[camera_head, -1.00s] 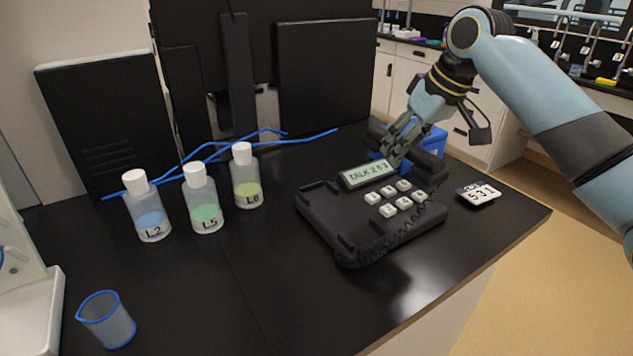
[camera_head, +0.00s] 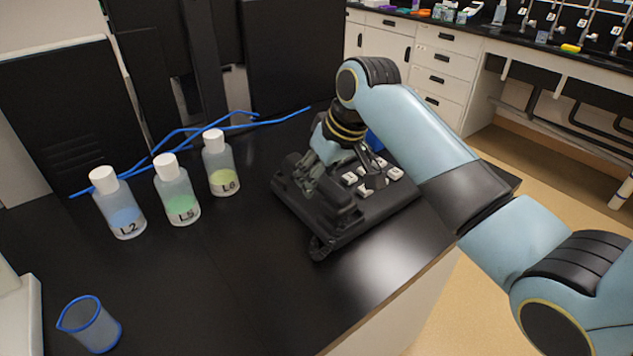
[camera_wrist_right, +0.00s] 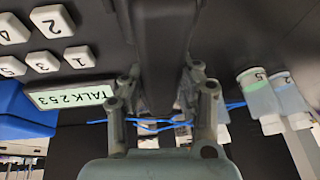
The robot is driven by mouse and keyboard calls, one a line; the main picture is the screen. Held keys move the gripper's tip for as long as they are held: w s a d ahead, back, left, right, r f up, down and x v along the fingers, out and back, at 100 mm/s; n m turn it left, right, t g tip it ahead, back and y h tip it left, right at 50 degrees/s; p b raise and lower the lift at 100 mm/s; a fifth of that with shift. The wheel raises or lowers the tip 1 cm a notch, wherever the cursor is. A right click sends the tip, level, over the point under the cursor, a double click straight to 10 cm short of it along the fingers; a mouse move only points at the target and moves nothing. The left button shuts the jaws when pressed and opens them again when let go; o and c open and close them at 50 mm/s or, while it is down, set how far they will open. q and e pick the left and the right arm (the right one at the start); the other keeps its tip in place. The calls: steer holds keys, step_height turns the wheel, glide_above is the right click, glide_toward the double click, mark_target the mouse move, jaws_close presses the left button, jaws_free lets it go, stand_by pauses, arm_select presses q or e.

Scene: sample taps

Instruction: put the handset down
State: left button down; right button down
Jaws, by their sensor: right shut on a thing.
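The black handset (camera_head: 338,208) is over the left part of the black desk phone (camera_head: 372,218), where the cradle is. In the head view I cannot tell whether it touches the cradle. My right gripper (camera_head: 318,182) is shut on the handset's middle from above. In the right wrist view the handset (camera_wrist_right: 168,60) runs between the two fingers (camera_wrist_right: 160,95). In the head view my gripper and arm hide the display and some keys. My left gripper is not in view.
Bottles L2 (camera_head: 122,215), L5 (camera_head: 180,200) and L6 (camera_head: 222,170) stand left of the phone. Blue tubing (camera_head: 185,133) lies behind them. A blue-rimmed beaker (camera_head: 92,325) stands at the front left. The black bench (camera_head: 230,275) is clear in front of the phone.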

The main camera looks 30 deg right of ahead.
steer(key=shift+f, duration=0.85)
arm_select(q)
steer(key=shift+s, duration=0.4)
arm_select(e)
steer(key=c, duration=1)
jaws_free()
steer(key=shift+f, duration=0.1)
steer(key=shift+o, duration=0.2)
steer(key=v, duration=1.2)
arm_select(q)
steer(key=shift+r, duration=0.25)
